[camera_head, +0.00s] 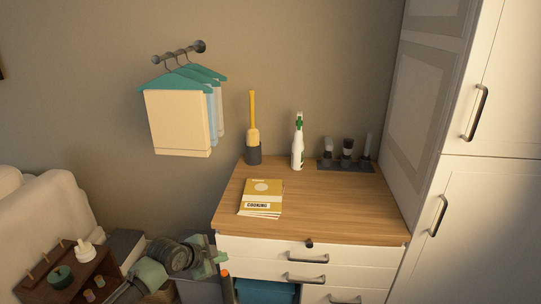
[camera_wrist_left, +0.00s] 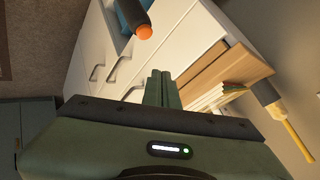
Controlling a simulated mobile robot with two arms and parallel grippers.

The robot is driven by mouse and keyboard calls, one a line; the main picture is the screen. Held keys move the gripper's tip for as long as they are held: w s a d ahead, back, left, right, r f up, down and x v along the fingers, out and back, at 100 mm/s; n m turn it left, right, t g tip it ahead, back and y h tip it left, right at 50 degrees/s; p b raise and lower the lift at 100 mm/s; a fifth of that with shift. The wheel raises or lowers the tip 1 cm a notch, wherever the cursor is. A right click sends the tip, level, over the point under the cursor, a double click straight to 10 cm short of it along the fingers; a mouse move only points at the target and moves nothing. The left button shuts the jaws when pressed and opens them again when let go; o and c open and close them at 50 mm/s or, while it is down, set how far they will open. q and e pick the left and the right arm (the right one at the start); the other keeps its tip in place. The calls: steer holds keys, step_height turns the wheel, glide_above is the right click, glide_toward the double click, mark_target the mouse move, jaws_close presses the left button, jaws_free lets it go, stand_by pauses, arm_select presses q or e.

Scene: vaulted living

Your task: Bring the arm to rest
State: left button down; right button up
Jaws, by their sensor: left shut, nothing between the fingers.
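My left gripper (camera_head: 221,258) is low at the left front corner of the wooden-topped drawer cabinet (camera_head: 330,210), beside its white front. Its green arm comes in from the bottom left. In the left wrist view the two green fingers (camera_wrist_left: 162,88) are together with nothing between them. An orange-tipped dark object (camera_head: 225,273) is close to the gripper; it also shows at the top of the left wrist view (camera_wrist_left: 145,32). What it stands on is hidden. My right gripper is not in view.
On the cabinet top are cooking booklets (camera_head: 262,195), a yellow brush in a dark holder (camera_head: 253,155), a white-green bottle (camera_head: 298,145) and a dark tray (camera_head: 346,166). A brown rack (camera_head: 65,278) is lower left.

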arm_select(q)
steer(key=s+d+f+n+g, duration=0.1)
steer(key=s+d+f+n, duration=0.2)
steer(key=s, duration=0.6)
steer(key=s+d+f+g, duration=0.1)
steer(key=s+d+f, duration=0.3)
steer(key=s, duration=0.5)
steer(key=s+a+r+n+g+y, duration=0.15)
steer(key=s+a+n, duration=0.3)
steer(key=s, duration=0.65)
steer(key=s+a+r+n+g+y, duration=0.1)
steer(key=s+a+r+n+y, duration=0.3)
steer(key=s, duration=0.7)
step_height(320, 180, down, 27)
steer(key=s+g+h, duration=0.1)
steer(key=h, duration=0.1)
steer(key=s+a+f+g, duration=0.1)
steer(key=s+a+f, duration=0.1)
steer(key=s+f, duration=1.5)
steer(key=shift+s+a, duration=0.15)
steer(key=shift+s, duration=0.2)
